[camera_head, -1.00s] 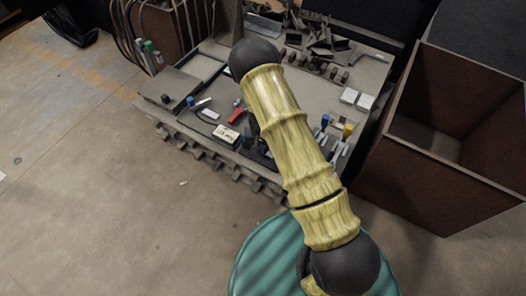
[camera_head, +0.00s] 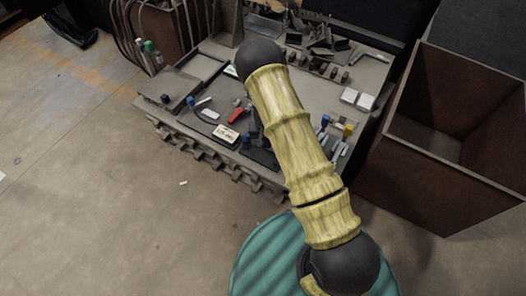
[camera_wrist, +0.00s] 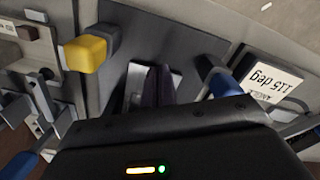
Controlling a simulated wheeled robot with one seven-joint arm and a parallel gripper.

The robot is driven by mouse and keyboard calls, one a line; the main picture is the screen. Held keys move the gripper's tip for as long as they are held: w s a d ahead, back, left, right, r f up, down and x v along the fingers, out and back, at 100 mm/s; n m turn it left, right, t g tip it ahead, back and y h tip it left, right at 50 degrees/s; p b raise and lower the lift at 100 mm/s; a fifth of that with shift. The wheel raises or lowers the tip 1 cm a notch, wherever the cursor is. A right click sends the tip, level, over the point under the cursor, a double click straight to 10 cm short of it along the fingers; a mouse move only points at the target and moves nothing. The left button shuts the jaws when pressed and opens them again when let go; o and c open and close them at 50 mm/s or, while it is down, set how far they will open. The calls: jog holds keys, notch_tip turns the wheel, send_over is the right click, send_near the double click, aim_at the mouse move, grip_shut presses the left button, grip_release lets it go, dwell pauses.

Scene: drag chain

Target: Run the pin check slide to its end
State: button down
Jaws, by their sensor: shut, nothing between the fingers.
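In the wrist view my gripper (camera_wrist: 158,88) has its dark fingers together, empty, in front of a pale metal piece on the grey panel. Whether they touch it I cannot tell. A yellow block (camera_wrist: 86,54) is to the left of the fingers and a blue knob (camera_wrist: 212,76) to the right, beside a white label reading "115 deg" (camera_wrist: 270,84). Which part is the pin check slide I cannot tell. In the head view my arm covers the middle of the bench (camera_head: 205,75) and hides the fingertips.
A red handle (camera_head: 235,115) lies left of my arm. A yellow knob (camera_head: 348,130) and a blue knob (camera_head: 325,119) stand at its right. A brown open bin (camera_head: 440,185) is at the right and a green drum (camera_head: 262,262) in front. The floor at left is mostly clear.

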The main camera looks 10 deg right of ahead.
jog(key=shift+w+d, duration=0.4)
jog(key=shift+w, duration=0.1)
jog(key=shift+w+d, duration=0.3)
jog(key=shift+w, duration=0.15)
dwell(0.5)
jog(key=shift+s+a+r, duration=0.1)
jog(key=shift+s, duration=0.05)
jog(key=shift+s+a, duration=0.4)
jog(key=shift+s, duration=0.1)
notch_tip(320, 180, up, 8)
jog(key=p, duration=0.6)
jog(key=shift+p, duration=0.35)
dwell(0.7)
